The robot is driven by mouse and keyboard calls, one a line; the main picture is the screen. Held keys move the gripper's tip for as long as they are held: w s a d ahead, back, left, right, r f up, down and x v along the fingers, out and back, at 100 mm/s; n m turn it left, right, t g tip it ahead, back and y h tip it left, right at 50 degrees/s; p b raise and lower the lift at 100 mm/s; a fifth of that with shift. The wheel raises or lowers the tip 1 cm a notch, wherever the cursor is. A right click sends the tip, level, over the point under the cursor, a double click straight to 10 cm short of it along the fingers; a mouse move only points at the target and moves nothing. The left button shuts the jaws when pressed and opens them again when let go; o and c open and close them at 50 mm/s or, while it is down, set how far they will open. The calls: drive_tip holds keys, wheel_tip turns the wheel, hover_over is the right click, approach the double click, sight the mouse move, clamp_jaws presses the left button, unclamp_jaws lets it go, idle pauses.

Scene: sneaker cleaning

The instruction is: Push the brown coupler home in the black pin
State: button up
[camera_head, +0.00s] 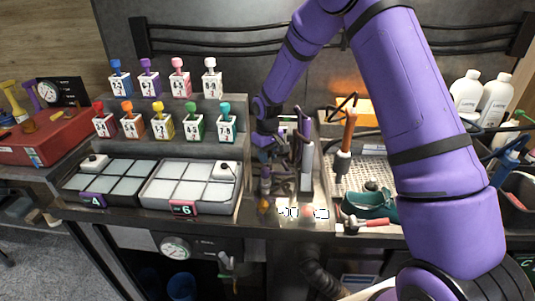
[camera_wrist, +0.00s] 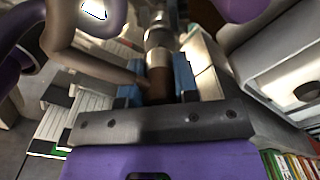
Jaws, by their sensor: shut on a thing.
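My gripper (camera_wrist: 157,84) has its blue fingers shut on the brown coupler (camera_wrist: 158,86) in the wrist view. A silver metal collar (camera_wrist: 158,40) stands in line with the coupler, at its far end. The coupler and collar look lined up, but I cannot tell how deep one sits in the other. I cannot make out the black pin for certain in either view. In the head view my gripper (camera_head: 267,150) points down at the bench, left of a grey upright cylinder (camera_head: 307,165). The coupler is too small and too covered to tell there.
Two trays of pale compartments (camera_head: 150,190) lie to the left, below shelves of small coloured-top bottles (camera_head: 163,123). Upright parts crowd closely around my gripper.

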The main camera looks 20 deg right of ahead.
drive_tip(key=shift+f, duration=1)
drive_tip(key=o, duration=0.9)
drive_tip(key=shift+o, duration=0.2)
wheel_tip(320, 180, up, 11)
drive_tip(key=shift+f, duration=0.1)
